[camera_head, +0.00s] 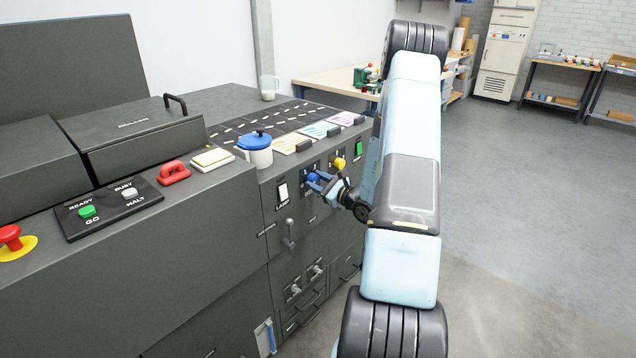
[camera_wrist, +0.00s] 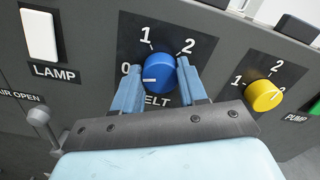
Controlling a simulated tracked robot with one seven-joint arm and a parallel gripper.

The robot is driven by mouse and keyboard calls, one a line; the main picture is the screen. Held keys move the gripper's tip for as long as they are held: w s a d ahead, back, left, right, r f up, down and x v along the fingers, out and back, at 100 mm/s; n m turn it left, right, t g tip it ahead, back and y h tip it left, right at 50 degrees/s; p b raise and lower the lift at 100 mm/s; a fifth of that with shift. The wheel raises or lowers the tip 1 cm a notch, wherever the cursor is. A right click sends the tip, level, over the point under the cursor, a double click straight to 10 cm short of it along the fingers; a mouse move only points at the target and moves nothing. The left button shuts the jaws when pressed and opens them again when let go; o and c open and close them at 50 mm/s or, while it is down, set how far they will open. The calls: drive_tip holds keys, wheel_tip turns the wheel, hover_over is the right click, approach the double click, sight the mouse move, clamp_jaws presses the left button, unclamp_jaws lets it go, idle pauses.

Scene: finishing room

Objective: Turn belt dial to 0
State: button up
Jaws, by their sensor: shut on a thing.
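The blue belt dial (camera_wrist: 160,66) sits on the dark front panel, with the marks 0, 1 and 2 around its left and upper sides. Its white pointer line faces left and slightly down, close to the 0. The dial also shows in the head view (camera_head: 312,178), partly behind my fingers. My gripper (camera_wrist: 159,76) has one blue finger on each side of the dial and is shut on it. In the head view, my gripper (camera_head: 322,181) reaches the panel from the right.
A yellow dial (camera_wrist: 263,95) is close on the right, with a green pump switch (camera_wrist: 315,107) beyond it. The white lamp switch (camera_wrist: 40,35) and a grey air lever (camera_wrist: 38,117) are on the left.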

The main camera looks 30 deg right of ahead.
drive_tip(key=shift+f, duration=0.15)
drive_tip(key=o, duration=1.1)
drive_tip(key=shift+c, duration=0.2)
drive_tip(key=v, duration=1.3)
drive_tip(key=shift+s+d, duration=0.15)
drive_tip(key=shift+s, duration=0.2)
